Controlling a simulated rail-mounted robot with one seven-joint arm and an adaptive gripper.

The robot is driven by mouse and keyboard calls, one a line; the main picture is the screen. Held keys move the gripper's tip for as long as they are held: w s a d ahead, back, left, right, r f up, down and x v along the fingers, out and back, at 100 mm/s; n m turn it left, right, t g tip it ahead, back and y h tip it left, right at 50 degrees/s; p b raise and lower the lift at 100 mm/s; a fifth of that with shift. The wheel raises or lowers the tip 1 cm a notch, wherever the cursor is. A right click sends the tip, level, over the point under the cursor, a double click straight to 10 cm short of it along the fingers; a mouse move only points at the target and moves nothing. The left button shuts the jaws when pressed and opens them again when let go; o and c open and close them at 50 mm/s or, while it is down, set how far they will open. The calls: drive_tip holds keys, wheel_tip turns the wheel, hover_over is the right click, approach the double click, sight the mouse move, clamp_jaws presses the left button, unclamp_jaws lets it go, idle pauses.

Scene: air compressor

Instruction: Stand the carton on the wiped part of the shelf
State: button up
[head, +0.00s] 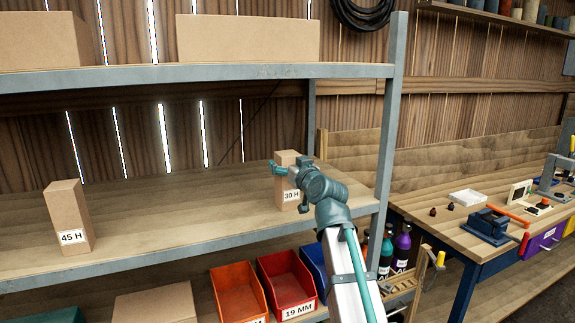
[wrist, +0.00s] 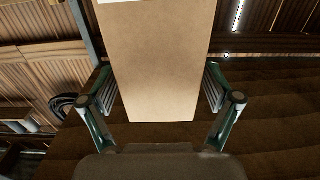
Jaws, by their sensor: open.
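A tall brown carton labelled 30 H (head: 283,197) stands upright on the middle shelf (head: 180,205), towards its right end. A similar carton labelled 45 H (head: 67,212) stands upright near the shelf's left front edge. My gripper (head: 286,167) is open at the 30 H carton and hides part of it. In the wrist view, the carton (wrist: 158,65) lies between the two open fingers of my gripper (wrist: 160,92), with a finger on each side. I cannot clearly tell which part of the shelf is wiped.
The shelf between the two cartons is clear. Above is an upper shelf (head: 200,72) with large boxes; a grey upright post (head: 391,120) stands at right. Below are orange and red bins (head: 287,283). A workbench (head: 455,235) with tools stands further right.

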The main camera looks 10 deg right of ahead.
drive_tip(key=b+v, duration=0.2)
drive_tip(key=v, duration=0.9)
drive_tip(key=shift+s+b, duration=0.15)
drive_tip(key=shift+b, duration=0.25)
